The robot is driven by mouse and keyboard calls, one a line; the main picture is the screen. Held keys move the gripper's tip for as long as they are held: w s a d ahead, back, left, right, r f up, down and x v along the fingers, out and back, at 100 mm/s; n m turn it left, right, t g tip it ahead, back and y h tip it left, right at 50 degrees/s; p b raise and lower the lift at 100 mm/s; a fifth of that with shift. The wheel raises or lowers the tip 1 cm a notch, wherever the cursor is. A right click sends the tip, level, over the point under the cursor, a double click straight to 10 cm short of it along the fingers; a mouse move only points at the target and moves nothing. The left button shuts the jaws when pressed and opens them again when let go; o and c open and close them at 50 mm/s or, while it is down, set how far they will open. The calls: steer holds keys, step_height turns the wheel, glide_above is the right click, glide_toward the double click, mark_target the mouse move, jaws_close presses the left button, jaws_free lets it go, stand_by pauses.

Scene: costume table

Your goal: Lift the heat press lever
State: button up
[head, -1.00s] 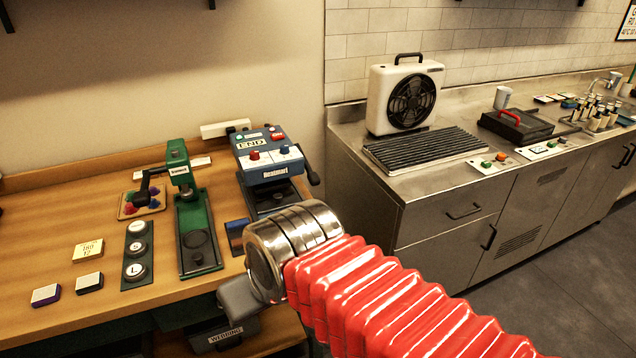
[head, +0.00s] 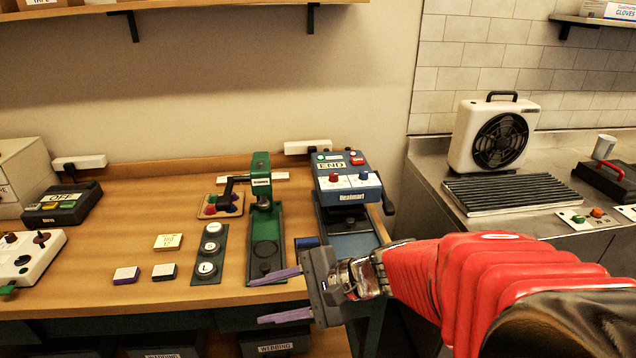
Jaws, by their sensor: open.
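The heat press (head: 345,200) is a blue and white machine with a display reading END and red and blue knobs, standing at the right end of the wooden table. A dark lever (head: 388,207) sticks out at its right side. My gripper (head: 256,301) is open and empty, its two purple fingers pointing left at the table's front edge. It is in front of and below the press, apart from the lever. My red-sleeved arm comes in from the right and its gripper body covers part of the table edge in front of the press.
A green press (head: 263,215) stands just left of the heat press. A dark plate with round buttons (head: 210,255) and small pads (head: 165,271) lie further left. A steel counter (head: 435,185) with a white fan unit (head: 493,135) is at right, across a gap.

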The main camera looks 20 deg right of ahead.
steer(key=w+d+m+t+h, duration=0.2)
steer(key=w+d+m+t, duration=0.35)
steer(key=d, duration=0.35)
steer(key=w+d+m+t+h, duration=0.1)
steer(key=w+d+m+t, duration=0.3)
steer(key=d+m, duration=0.35)
steer(key=s+d+f+m+h, duration=0.1)
steer(key=d+f+m+h, duration=0.2)
steer(key=d, duration=0.7)
steer(key=s+d+f+m+t+h, duration=0.1)
steer(key=d+f+m+h, duration=0.2)
steer(key=d+m+h, duration=0.5)
steer(key=d, duration=0.3)
steer(key=shift+s+d+f+h, duration=0.15)
steer(key=shift+s+d+h, duration=0.05)
steer(key=shift+d+h, duration=0.1)
steer(key=shift+w, duration=0.1)
